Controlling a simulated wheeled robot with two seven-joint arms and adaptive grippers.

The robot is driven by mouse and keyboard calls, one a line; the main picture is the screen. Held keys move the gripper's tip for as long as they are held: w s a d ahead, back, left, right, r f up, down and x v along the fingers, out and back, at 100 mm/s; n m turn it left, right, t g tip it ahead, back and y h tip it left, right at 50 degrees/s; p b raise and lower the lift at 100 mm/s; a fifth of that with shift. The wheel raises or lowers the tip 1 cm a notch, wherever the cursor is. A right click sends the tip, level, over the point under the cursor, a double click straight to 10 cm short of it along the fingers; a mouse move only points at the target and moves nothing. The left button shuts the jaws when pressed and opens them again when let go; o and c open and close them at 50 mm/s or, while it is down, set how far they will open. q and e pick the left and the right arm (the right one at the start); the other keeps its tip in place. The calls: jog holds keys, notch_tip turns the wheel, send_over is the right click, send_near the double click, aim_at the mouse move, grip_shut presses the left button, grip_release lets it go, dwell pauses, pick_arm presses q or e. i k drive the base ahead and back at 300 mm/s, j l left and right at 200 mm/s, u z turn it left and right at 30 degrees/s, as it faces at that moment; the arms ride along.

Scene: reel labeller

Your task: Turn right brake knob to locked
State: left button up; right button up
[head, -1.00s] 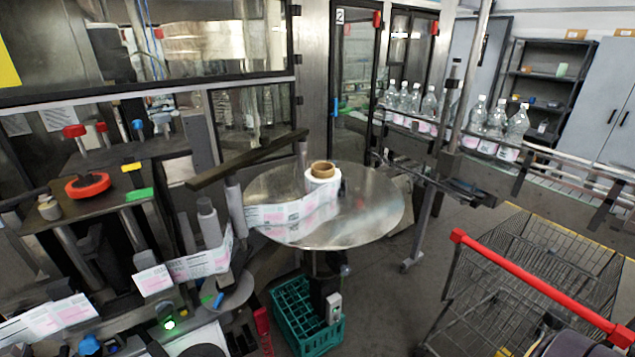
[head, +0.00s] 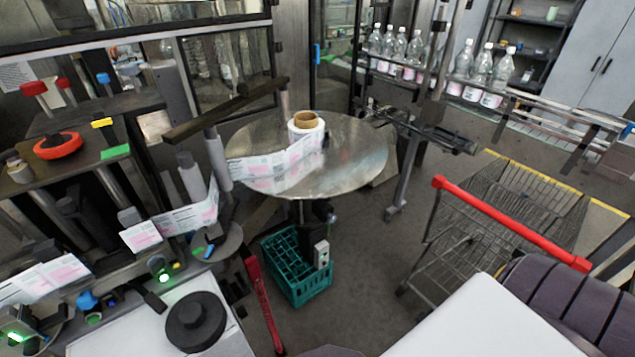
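I cannot tell for certain which part is the right brake knob. Several knob-like parts show in the head view at the left. A red ring-shaped part (head: 58,146) lies on a dark plate. A round black part (head: 195,322) sits on a white surface at the bottom. A small blue knob (head: 87,300) is left of it. Red-topped posts (head: 33,88) and a blue-topped post (head: 103,79) stand at the upper left. No locked mark is readable. Neither gripper is in view.
A round metal table (head: 355,155) carries a label reel (head: 305,129) with its strip running left. A green crate (head: 300,283) stands below it. A cart with a red handle (head: 510,222) stands at the right. Bottles (head: 480,72) line a conveyor. Floor is clear between crate and cart.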

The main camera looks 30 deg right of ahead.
aim_at(331, 217)
jog(key=z, duration=1.2)
